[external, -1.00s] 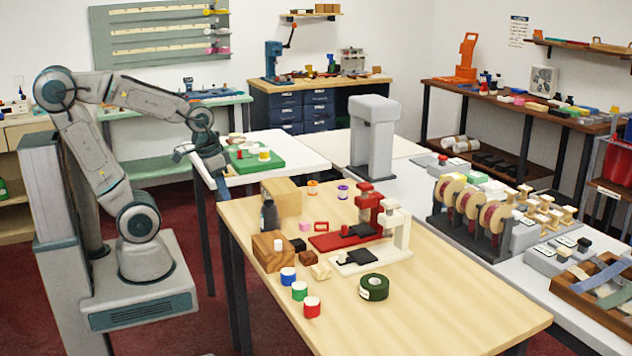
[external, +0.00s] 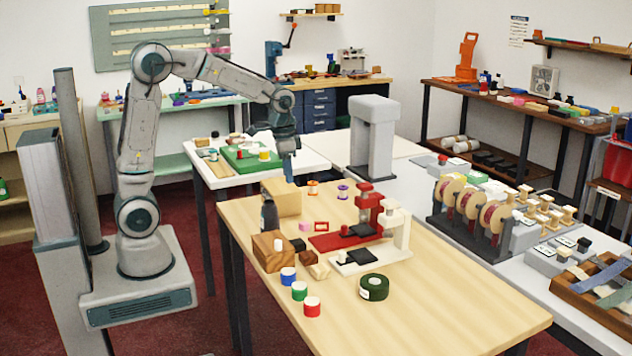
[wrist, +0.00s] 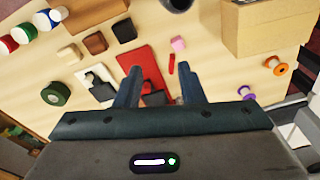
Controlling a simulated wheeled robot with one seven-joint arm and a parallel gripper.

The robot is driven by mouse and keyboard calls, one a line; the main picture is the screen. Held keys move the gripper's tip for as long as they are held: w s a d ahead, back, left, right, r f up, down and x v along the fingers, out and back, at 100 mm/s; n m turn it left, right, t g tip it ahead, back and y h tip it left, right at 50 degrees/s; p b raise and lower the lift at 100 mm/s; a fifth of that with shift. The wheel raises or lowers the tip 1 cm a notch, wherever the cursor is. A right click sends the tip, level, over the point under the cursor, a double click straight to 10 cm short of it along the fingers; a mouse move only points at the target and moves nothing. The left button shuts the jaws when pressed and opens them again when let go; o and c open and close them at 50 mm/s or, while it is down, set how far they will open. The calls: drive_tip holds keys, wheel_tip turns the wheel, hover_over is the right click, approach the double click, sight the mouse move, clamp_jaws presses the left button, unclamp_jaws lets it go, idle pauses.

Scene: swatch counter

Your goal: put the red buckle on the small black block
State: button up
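The red buckle (external: 321,226) is a small flat frame lying on the light wooden table, left of the red press. It shows as a thin red shape in the wrist view (wrist: 171,65), between the finger directions. The small black block (external: 298,244) sits on the table beside a wooden block, left of the buckle, and is also in the wrist view (wrist: 124,30). My gripper (external: 289,173) is above the table's far edge, pointing down, apart from both. In the wrist view my gripper (wrist: 158,78) has its fingers spread, with nothing held.
A pink block (external: 306,227) lies close to the buckle. The red press (external: 340,240) and white press (external: 375,257) stand to the right. A cardboard box (external: 281,198) and dark bottle (external: 269,214) stand at the left. The near right table is clear.

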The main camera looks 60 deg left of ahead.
drive_tip(key=m+g, duration=0.1)
hover_over(320, 222)
wheel_tip(320, 222, down, 5)
drive_tip(key=shift+m, duration=0.3)
wheel_tip(320, 222, down, 14)
drive_tip(key=shift+w+a+r+p, duration=0.1)
drive_tip(key=shift+p, duration=0.85)
clamp_jaws()
